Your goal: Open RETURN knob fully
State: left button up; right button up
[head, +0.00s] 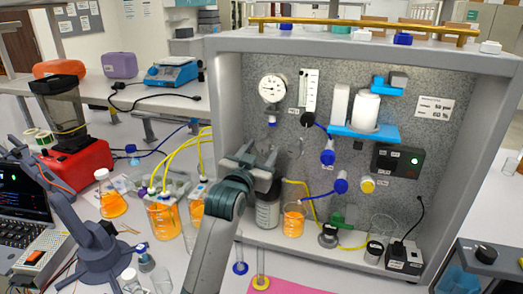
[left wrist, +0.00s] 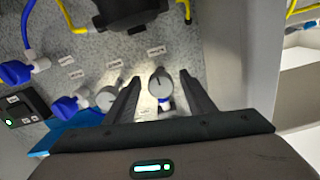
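My left gripper (head: 262,162) is in front of the grey speckled panel, inside the rig's frame. In the left wrist view the left gripper (left wrist: 160,78) is open, its two dark fingers apart on either side of a round grey knob (left wrist: 159,84) with a dark pointer mark and a blue part at its edge. I see gaps between knob and fingers. The label (left wrist: 156,50) by this knob is too small to read, so I cannot confirm that it is RETURN. A second grey knob (left wrist: 106,97) lies left of the fingers. The head view hides the knob between the fingers. My right gripper is not in view.
Blue valves (head: 328,157) and a black box (head: 397,160) with a green light are right of the gripper. A pressure gauge (head: 272,88) is above it. A bottle (head: 267,212) and an orange-filled beaker (head: 293,222) stand below. Yellow tubes (head: 180,155) run on the left.

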pick_arm(q)
jog(key=shift+s, duration=0.15)
jog(key=shift+s+a+b, duration=0.2)
jog(key=shift+s+b, duration=0.1)
jog(key=shift+s, duration=0.25)
jog(key=b+v, duration=0.4)
jog(key=v, duration=1.2)
